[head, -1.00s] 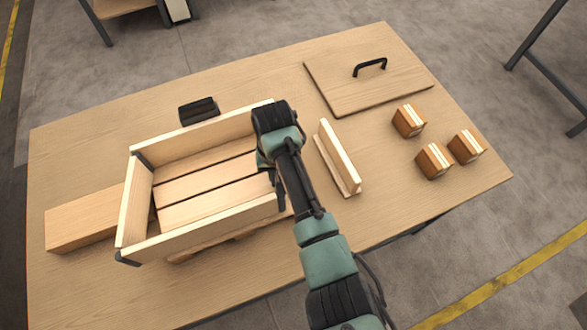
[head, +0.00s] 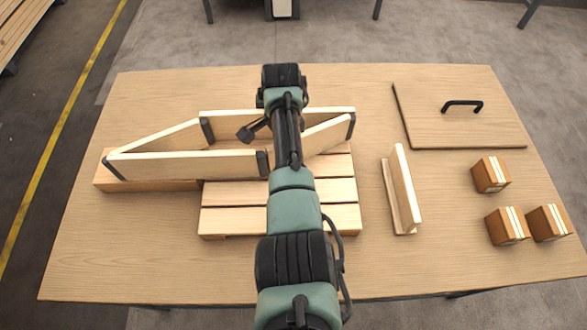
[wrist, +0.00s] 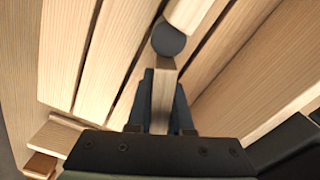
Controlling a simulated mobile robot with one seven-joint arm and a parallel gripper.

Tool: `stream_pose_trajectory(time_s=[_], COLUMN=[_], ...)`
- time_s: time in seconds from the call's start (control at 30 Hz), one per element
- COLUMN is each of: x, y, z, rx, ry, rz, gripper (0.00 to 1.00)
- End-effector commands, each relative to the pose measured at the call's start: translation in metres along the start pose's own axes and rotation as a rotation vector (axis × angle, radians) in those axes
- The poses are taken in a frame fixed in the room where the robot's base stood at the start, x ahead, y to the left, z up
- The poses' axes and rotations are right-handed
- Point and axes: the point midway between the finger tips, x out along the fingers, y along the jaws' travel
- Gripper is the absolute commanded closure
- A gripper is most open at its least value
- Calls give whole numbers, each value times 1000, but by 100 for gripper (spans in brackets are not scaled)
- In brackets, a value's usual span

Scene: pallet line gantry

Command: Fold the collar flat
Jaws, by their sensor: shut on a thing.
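The collar (head: 185,165) is a pale wooden frame of hinged walls with dark corner hinges. In the head view it is skewed into a slanted parallelogram, its left part reaching out past the pallet (head: 335,215). Its walls stand on edge. In the wrist view my gripper (wrist: 164,92) is shut on a narrow wooden board end of the collar, close to a dark rounded hinge (wrist: 169,39). Pallet slats (wrist: 120,50) show around it. In the head view my arm hides the fingers and part of the collar's right side.
A long wooden block (head: 150,186) lies under the collar's left part. A wooden T-shaped piece (head: 403,190), three brown cubes (head: 491,174) and a lid with a black handle (head: 430,125) are on the right. The front table strip is clear.

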Motion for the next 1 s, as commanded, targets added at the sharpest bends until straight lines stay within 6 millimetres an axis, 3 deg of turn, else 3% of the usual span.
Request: stream_pose_trajectory(time_s=[0.23, 0.77, 0.8, 0.93, 1.0], x=[0, -3, -3, -2, -2], y=[-15, -19, -19, -18, -18], z=[-2, -4, -4, -3, -3], rx=[75, 98, 98, 97, 97], ry=[5, 8, 9, 7, 5], rz=[-3, -9, -9, -7, -5], gripper=[100, 100, 74, 51, 51])
